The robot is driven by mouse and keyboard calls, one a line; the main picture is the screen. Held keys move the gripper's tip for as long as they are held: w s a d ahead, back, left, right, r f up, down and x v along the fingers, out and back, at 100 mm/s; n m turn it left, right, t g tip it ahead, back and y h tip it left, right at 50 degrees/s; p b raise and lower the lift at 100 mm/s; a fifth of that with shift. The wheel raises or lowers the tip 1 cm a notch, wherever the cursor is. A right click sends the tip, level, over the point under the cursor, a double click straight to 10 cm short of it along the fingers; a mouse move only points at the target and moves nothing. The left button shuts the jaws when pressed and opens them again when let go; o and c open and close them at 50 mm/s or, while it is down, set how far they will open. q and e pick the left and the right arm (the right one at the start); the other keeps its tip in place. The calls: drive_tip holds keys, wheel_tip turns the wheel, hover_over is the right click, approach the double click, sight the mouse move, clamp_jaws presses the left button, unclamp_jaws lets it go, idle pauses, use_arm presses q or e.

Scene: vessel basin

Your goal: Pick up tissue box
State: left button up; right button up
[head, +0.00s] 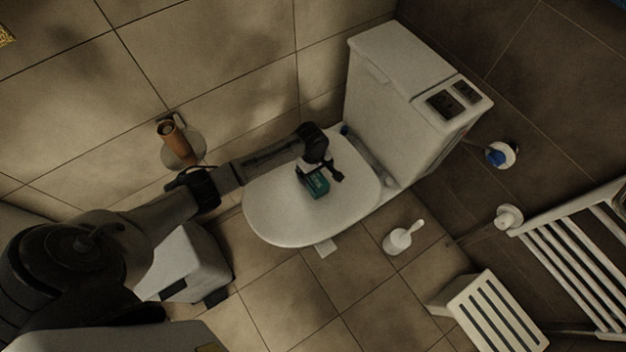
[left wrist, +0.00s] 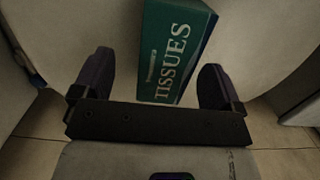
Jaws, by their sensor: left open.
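The tissue box (head: 317,186) is green and lies on the white toilet lid (head: 275,211). In the left wrist view the tissue box (left wrist: 171,50) shows a green side lettered "TISSUES" and a dark side, and its near end lies between my spread fingers. My left gripper (head: 322,176) is over the lid at the box, open, with a finger on either side of it in the left wrist view (left wrist: 158,85). No contact between fingers and box is visible. Part of the box is hidden by the gripper in the head view. My right gripper does not show.
The white toilet tank (head: 385,95) rises behind the lid. A brown cylinder (head: 174,138) sits by the tiled wall at the left. A white brush holder (head: 397,241) stands on the floor. A slatted stool (head: 497,315) and a white rack (head: 575,260) are at the right.

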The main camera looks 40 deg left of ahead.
sight(313, 180)
use_arm(q)
drive_tip(key=shift+s+a+f+b, duration=0.1)
drive_tip(key=shift+s+f+b, duration=0.1)
drive_tip(key=shift+f+b, duration=0.9)
drive_tip(key=shift+s+f+b, duration=0.2)
drive_tip(key=shift+f+b, duration=0.4)
drive_tip(key=shift+f, duration=1)
drive_tip(key=c, duration=1)
drive_tip(key=shift+r, duration=0.1)
